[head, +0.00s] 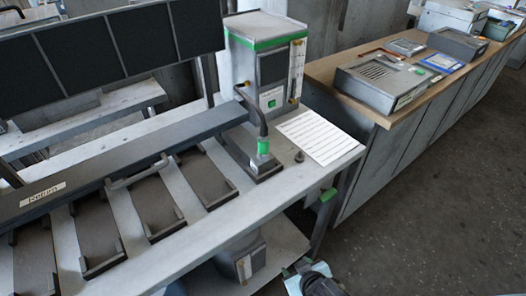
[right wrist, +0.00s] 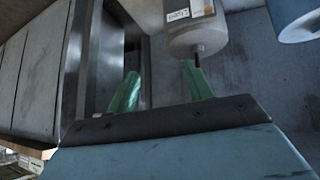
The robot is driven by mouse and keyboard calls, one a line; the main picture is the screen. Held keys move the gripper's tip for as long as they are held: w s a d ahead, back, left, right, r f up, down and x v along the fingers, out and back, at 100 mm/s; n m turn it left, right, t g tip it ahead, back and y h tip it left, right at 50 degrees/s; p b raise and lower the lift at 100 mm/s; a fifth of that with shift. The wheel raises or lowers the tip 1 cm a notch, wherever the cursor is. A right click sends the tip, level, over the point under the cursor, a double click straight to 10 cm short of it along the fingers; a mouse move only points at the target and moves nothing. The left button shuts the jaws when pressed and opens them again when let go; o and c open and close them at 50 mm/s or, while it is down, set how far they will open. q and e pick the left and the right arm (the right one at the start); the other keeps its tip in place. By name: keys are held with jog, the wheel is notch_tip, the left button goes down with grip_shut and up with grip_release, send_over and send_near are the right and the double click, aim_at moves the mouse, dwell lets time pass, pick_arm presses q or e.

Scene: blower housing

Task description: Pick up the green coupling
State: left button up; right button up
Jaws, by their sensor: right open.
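A green coupling (head: 263,147) sits upright at the lower end of a black hose, on a dark base on the workbench. The hose curves up in front of the grey and green control box. My right gripper (right wrist: 160,88) is open, with two green fingers apart and nothing between them. In the head view part of my right arm (head: 312,282) shows at the bottom edge, below bench height and well away from the coupling. The coupling cannot be made out in the right wrist view. My left gripper is not in view.
The workbench (head: 190,255) carries dark holders, a rail labelled "Return" (head: 42,194) and a paper sheet (head: 320,134). A labelled grey cylinder (right wrist: 190,30) is close beyond my right fingers. A side counter (head: 335,92) stands at right.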

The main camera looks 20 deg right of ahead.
aim_at(266, 145)
jog(key=w+d+r+m+t+h+b, duration=0.1)
jog(key=w+r+t, duration=0.15)
jog(key=r, duration=0.85)
jog(key=w+r+m+t+b, duration=0.1)
jog(key=w+r+t, duration=0.15)
jog(key=r, duration=0.85)
jog(key=w+a+r+t+y, duration=0.1)
jog(key=w+a+r+t, duration=0.3)
jog(key=r, duration=0.5)
jog(key=shift+t, duration=0.4)
jog(key=w, duration=0.5)
jog(key=shift+w+a+f, duration=0.25)
jog(key=shift+w+a, duration=0.05)
jog(key=shift+w, duration=0.05)
jog(key=shift+w+f, duration=0.1)
jog(key=shift+w, duration=3.05)
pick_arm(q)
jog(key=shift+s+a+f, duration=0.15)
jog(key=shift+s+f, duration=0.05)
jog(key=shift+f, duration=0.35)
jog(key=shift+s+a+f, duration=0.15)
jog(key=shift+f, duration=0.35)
